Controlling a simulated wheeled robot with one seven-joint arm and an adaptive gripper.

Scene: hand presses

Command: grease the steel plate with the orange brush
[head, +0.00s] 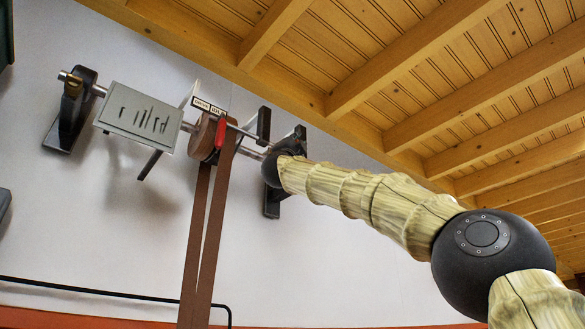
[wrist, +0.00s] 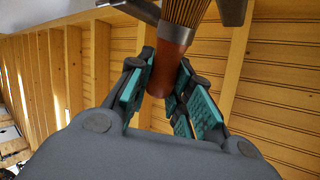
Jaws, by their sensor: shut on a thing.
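In the wrist view, the brush has a smooth orange-brown handle (wrist: 166,66) and pale yellow-brown bristles (wrist: 186,10) that run out of the top of the picture. My gripper (wrist: 164,80) has its teal-padded fingers closed on the handle from both sides. In the head view, a grey rectangular plate (head: 118,122) with several dark slits or marks on it hangs at the upper left, and it looks like the steel plate. My gripper and the brush cannot be made out clearly in the head view. My arm reaches up to the right of the plate.
In the head view, a metal shaft on dark wall brackets (head: 68,115) runs behind the plate. A brown belt (head: 197,235) hangs from a pulley (head: 203,138), with a red piece (head: 221,133) beside it. The wooden ceiling (head: 440,90) slopes above. The white wall around is mostly bare.

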